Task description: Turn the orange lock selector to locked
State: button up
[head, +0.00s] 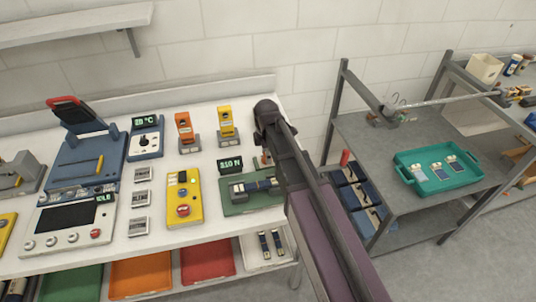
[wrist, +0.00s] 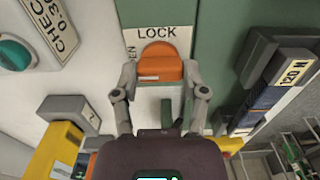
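The orange lock selector (wrist: 160,63) is in the upper middle of the wrist view. It sits directly below a white label reading LOCK (wrist: 157,33). Part of a second, sideways word ending in "EN" shows to its left. My gripper (wrist: 159,72) is open, with one finger on each side of the selector. Whether the fingers touch it is unclear, and I cannot tell which way the selector points. In the head view my arm covers this area, and I cannot make out the selector or gripper clearly there.
In the head view, a green fixture (head: 238,207) with a force display (head: 231,164) stands beside my arm. A yellow box (head: 184,196) with a red button is to its left. A teal tray (head: 476,184) lies on the grey table at right.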

jog(key=shift+c, duration=0.8)
